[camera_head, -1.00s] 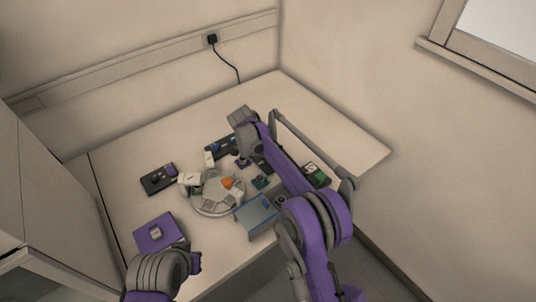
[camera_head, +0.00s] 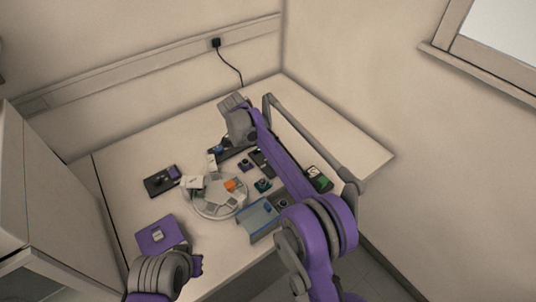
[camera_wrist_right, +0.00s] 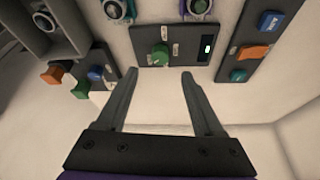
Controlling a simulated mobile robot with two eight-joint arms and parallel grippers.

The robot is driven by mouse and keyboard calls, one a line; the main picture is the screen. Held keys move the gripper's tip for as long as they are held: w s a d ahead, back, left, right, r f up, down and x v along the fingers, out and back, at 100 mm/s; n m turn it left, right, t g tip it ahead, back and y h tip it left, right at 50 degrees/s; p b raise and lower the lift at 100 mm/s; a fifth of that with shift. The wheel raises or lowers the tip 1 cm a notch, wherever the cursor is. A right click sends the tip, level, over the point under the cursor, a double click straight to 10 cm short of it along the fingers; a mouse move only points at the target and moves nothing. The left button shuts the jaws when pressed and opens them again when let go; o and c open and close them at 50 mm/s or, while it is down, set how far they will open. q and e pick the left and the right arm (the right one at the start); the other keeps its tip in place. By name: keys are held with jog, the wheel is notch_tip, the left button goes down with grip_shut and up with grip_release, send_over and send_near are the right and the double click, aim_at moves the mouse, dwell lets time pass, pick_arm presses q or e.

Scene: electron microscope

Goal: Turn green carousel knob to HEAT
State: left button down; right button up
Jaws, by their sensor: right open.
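A green knob (camera_wrist_right: 160,54) sits on a dark panel with small white labels around it and a lit green display at its right. It is at the top middle of the right wrist view. My right gripper (camera_wrist_right: 157,75) is open and empty. Its two fingers reach toward the panel, with the knob beyond and between the tips, and no contact shows. In the head view my right wrist (camera_head: 237,120) is over the back of the table, and its fingers are hidden. My left arm (camera_head: 163,272) shows at the lower left; its fingertips are out of sight.
A panel with blue and orange buttons (camera_wrist_right: 254,50) stands right of the knob panel. Orange, green and blue knobs (camera_wrist_right: 80,88) stick out at the left. In the head view, a round carousel (camera_head: 218,207) and a purple-topped box (camera_head: 161,234) are on the table (camera_head: 335,140).

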jog(key=shift+v, duration=1.65)
jog(key=s+d+r+n+t+y+p, duration=0.1)
jog(key=s+d+r+n, duration=0.25)
jog(key=s+d, duration=0.4)
jog(key=s+d+r+n+y, duration=0.25)
jog(key=s+d+r, duration=0.25)
jog(key=s+d, duration=0.25)
jog(key=s+d+f+n, duration=0.2)
jog(key=s, duration=0.5)
jog(key=s+d+f+n+t+p, duration=0.1)
jog(key=s+f+n, duration=0.1)
jog(key=s, duration=0.5)
jog(key=s+d+f+n+t, duration=0.1)
jog(key=s+d+f+n, duration=0.1)
jog(key=s, duration=0.5)
jog(key=shift+s+d+f+n, duration=0.2)
jog(key=shift+d+f+n, duration=0.1)
jog(key=shift+d, duration=0.05)
